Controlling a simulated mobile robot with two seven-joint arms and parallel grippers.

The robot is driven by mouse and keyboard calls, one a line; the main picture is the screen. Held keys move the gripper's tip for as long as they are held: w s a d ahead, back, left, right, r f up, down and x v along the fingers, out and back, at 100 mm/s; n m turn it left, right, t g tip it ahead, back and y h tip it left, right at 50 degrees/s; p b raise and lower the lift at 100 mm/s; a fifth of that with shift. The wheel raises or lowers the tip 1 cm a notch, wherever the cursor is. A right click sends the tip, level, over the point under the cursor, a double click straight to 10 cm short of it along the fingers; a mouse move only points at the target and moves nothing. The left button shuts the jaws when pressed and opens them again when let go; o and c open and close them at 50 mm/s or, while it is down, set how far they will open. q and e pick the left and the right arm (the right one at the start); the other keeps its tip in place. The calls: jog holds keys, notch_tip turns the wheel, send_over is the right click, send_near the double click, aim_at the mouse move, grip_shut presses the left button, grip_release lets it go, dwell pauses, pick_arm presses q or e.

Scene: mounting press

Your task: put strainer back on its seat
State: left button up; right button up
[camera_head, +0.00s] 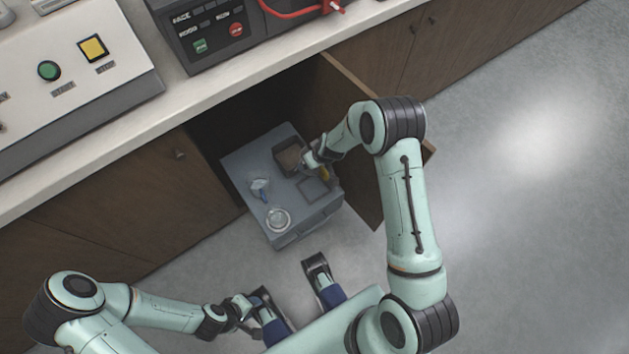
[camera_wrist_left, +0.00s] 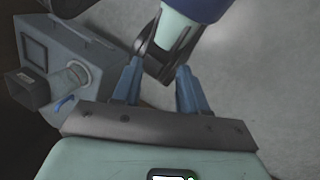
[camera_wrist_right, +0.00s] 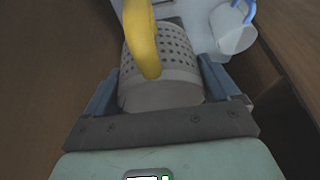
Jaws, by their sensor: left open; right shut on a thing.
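The strainer (camera_wrist_right: 165,80) is a pale grey perforated cylinder with a curved yellow handle (camera_wrist_right: 142,38). In the right wrist view it sits between the fingers of my right gripper (camera_wrist_right: 160,92), which is shut on it. In the head view my right gripper (camera_head: 312,160) is over the right side of a grey tank (camera_head: 253,160), with a bit of yellow (camera_head: 325,173) beside it. The tank top has a square outline (camera_head: 313,190) and a round ring (camera_head: 277,220). I cannot tell which is the seat. My left gripper (camera_wrist_left: 158,85) is open and empty, away from the tank.
Counter (camera_head: 120,135) above.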

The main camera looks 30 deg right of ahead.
pick_arm(q)
jog(key=w+a+f+t+y+b, duration=0.1)
jog(key=w+a+f+t+b, duration=0.1)
jog(key=w, duration=0.5)
jog(key=shift+w+a+f+n+t+b, duration=0.3)
jog(key=shift+a+f+b, duration=0.6)
jog(key=shift+f+b, duration=0.75)
pick_arm(e)
jog(key=shift+f+p, duration=0.3)
jog(key=shift+f, duration=9.2)
pick_arm(q)
jog(key=shift+f, duration=0.35)
pick_arm(e)
jog(key=shift+f, duration=0.1)
jog(key=o, duration=0.9)
pick_arm(q)
jog(key=shift+w, duration=0.1)
pick_arm(e)
jog(key=shift+r, duration=0.2)
pick_arm(q)
jog(key=s+d+r+g+p, duration=0.1)
jog(key=s+d+r+p, duration=0.1)
jog(key=s, duration=0.4)
notch_tip(320, 180, up, 2)
jog(key=shift+d+r+g+h+p, duration=0.15)
jog(key=shift+d+g+h+p, duration=0.25)
jog(key=shift+p, duration=0.4)
pick_arm(e)
jog(key=v, duration=1.2)
jog(key=shift+s+f, duration=0.1)
